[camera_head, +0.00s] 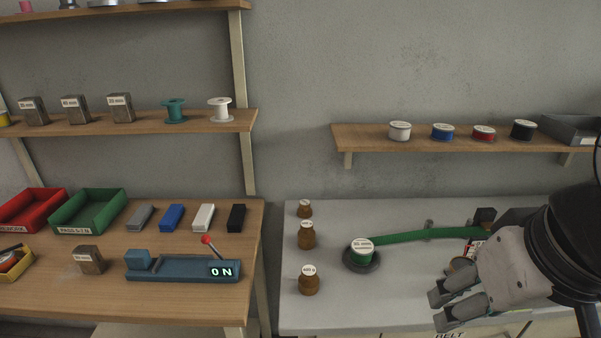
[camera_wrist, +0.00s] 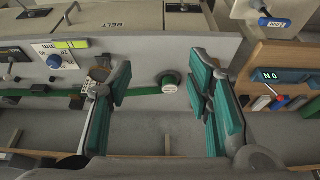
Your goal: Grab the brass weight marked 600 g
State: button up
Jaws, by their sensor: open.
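The far one (camera_head: 305,209) is smallest, the middle one (camera_head: 307,237) is larger, and the near one (camera_head: 309,282) is also large. Their tags are too small to read surely, so I cannot tell which says 600 g. My gripper (camera_head: 440,311) is open and empty, to the right of the near weight and apart from it. In the wrist view my gripper (camera_wrist: 158,78) shows its green-padded fingers spread; no weight shows clearly there.
A green spool (camera_head: 361,251) on a dark round base has a green belt (camera_head: 420,236) running right from it. A brownish item (camera_head: 462,263) is partly hidden by my gripper. A wooden table (camera_head: 190,310) with a blue ON device (camera_head: 170,268) stands left, across a gap.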

aim_at(306, 235)
jog(key=i+j, duration=0.65)
jog(key=j, duration=0.15)
